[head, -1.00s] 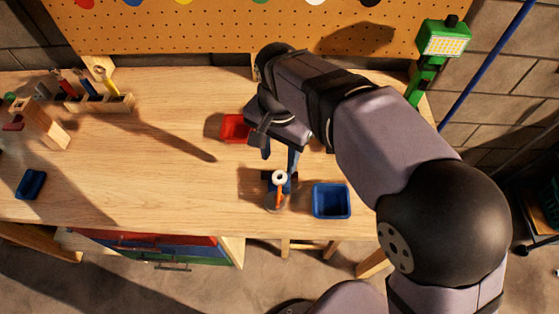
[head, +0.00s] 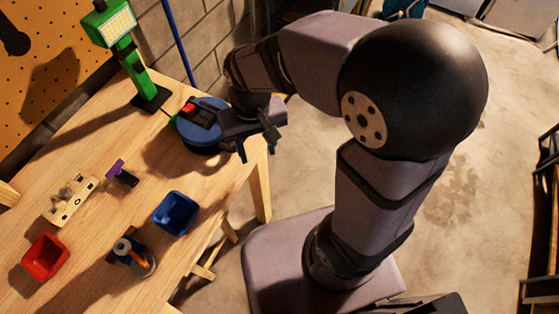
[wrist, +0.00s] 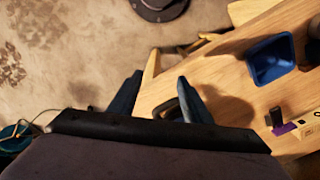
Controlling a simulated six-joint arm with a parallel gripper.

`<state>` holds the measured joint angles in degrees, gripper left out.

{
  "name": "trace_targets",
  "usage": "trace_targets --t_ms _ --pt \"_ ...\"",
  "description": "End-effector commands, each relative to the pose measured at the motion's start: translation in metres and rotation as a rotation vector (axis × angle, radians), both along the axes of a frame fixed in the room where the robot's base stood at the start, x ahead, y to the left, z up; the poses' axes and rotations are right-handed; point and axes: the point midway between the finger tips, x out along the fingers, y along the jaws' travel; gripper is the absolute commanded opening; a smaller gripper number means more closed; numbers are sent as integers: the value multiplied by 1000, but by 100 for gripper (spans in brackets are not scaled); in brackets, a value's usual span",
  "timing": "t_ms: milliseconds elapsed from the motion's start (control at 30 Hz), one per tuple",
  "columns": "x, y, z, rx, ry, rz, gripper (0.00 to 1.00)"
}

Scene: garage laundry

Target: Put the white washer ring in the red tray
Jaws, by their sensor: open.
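The red tray (head: 44,257) stands on the wooden workbench at the lower left of the head view, and it looks empty. I cannot make out the white washer ring for sure. A pale ring shape shows around the dark top of an upright item with orange and blue parts (head: 124,247), right of the red tray, too small to tell. My gripper (head: 256,148) is open and empty beside the right end of the bench, far from the red tray. In the wrist view my gripper's fingers (wrist: 159,80) are apart with nothing between them.
A blue bin (head: 176,213) stands near the bench's front edge. A purple item (head: 122,174) and a wooden block with small parts (head: 70,200) lie behind it.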

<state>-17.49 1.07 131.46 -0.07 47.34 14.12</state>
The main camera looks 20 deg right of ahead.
Motion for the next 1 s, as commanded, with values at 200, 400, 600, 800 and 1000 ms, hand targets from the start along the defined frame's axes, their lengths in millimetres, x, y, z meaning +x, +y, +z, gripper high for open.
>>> trace_targets --t_ms 200,400,600,800,1000 --pt "-37 -68 -16 0 1 -53 44" --pt "-54 -86 -23 -1 1 -63 44" --pt "-55 -87 -24 -1 2 -62 49" --pt "-55 -87 -24 -1 2 -62 49" --pt "-48 -80 -20 2 7 -52 49"
